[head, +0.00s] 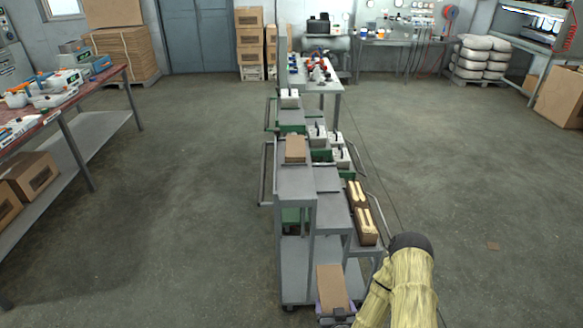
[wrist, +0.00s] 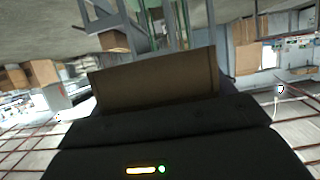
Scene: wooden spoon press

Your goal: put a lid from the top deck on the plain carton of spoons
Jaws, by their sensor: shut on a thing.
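My gripper (head: 337,315) is at the bottom of the head view, shut on a flat brown lid (head: 332,288). The lid fills the middle of the wrist view (wrist: 155,82), above the dark gripper body. Two open brown cartons of pale spoons stand on a lower deck at the right of the stepped stand: a near one (head: 371,240) and a far one (head: 350,207). I cannot tell from their markings which is plain. My gripper is nearer than both and apart from them. More brown lid material (head: 295,149) lies on the top deck (head: 294,182).
The grey stepped stand (head: 331,212) rises in front of me, with a middle deck between top deck and cartons. White boxes (head: 340,155) in green trays stand behind. A red-topped table (head: 62,107) is at left. The floor on both sides is open.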

